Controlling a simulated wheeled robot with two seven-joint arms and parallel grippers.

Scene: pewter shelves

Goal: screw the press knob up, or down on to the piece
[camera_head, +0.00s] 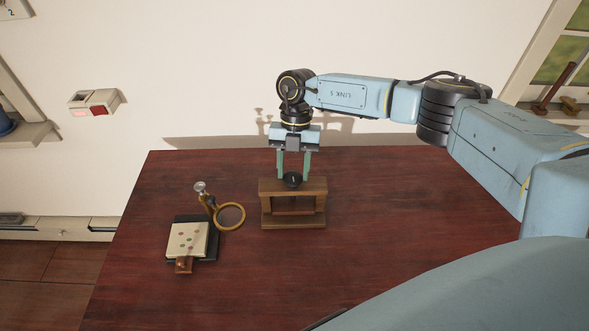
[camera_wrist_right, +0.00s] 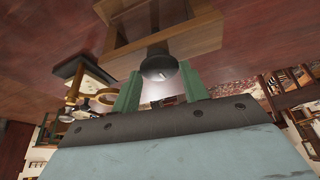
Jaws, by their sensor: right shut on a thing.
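The wooden press (camera_head: 293,187) stands on the dark red table, with a black round knob (camera_head: 292,179) on top of its upper beam. My right gripper (camera_head: 293,177) points straight down over the press, with its green fingers on either side of the knob and shut on it. In the right wrist view the knob (camera_wrist_right: 158,66) sits between the two fingertips, and the press frame (camera_wrist_right: 165,40) lies beyond it. Whether a piece lies under the beam cannot be made out. My left gripper is not in view.
To the left of the press stand a magnifier with a brass ring (camera_head: 230,216) and a dark stand with a pale, dotted card (camera_head: 187,239). A switch box (camera_head: 95,102) is on the wall. The table (camera_head: 250,290) is clear in front of the press.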

